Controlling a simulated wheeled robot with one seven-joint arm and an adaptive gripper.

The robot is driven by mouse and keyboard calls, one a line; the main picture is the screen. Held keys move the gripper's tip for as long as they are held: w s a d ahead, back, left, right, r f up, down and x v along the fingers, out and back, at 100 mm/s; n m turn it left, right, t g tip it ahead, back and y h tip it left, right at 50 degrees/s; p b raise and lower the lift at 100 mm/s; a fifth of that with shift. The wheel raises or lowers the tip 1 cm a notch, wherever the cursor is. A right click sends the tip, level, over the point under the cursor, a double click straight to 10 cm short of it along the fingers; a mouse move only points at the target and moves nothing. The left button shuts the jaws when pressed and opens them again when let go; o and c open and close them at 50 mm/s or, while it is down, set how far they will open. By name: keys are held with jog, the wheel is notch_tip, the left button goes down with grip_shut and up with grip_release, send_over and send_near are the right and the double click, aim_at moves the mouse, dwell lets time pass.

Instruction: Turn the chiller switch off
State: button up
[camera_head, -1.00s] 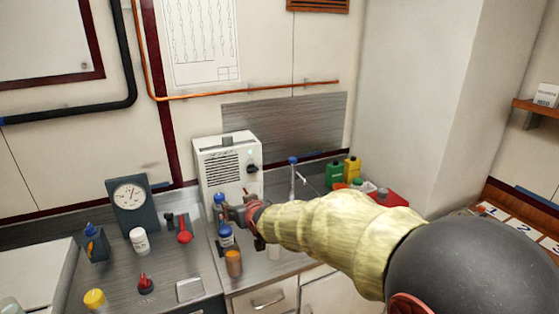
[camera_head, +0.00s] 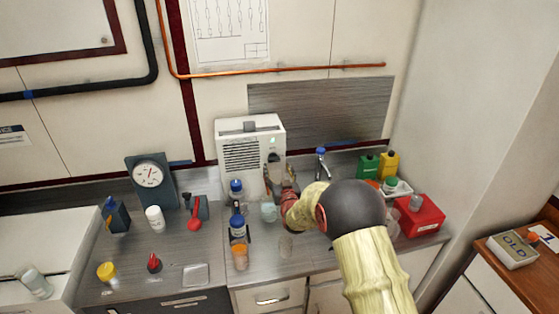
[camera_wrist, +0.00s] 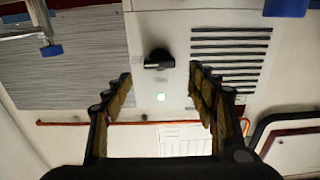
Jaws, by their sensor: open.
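The chiller (camera_head: 250,128) is a white box with a dark slatted vent, standing at the back of the steel counter against the wall. Its switch, a black rotary knob (camera_head: 273,157), is on the right of its front. In the wrist view the knob (camera_wrist: 159,60) lies between and just beyond the fingertips, with its handle roughly crosswise. A lit green lamp (camera_wrist: 161,97) shows beside it. My gripper (camera_head: 279,174) is open and empty in front of the chiller, pointing at the knob. I see no contact with the knob.
Blue-capped bottles (camera_head: 237,227) stand left of my gripper, and a clear jar (camera_head: 268,211) is close below it. A tap (camera_head: 321,160) and a red box (camera_head: 420,215) are to the right. A gauge (camera_head: 150,177) stands on the left.

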aim_at(275, 161)
jog(key=shift+x, duration=2.95)
jog(key=shift+f, duration=0.1)
jog(key=shift+c, duration=1)
jog(key=c, duration=1)
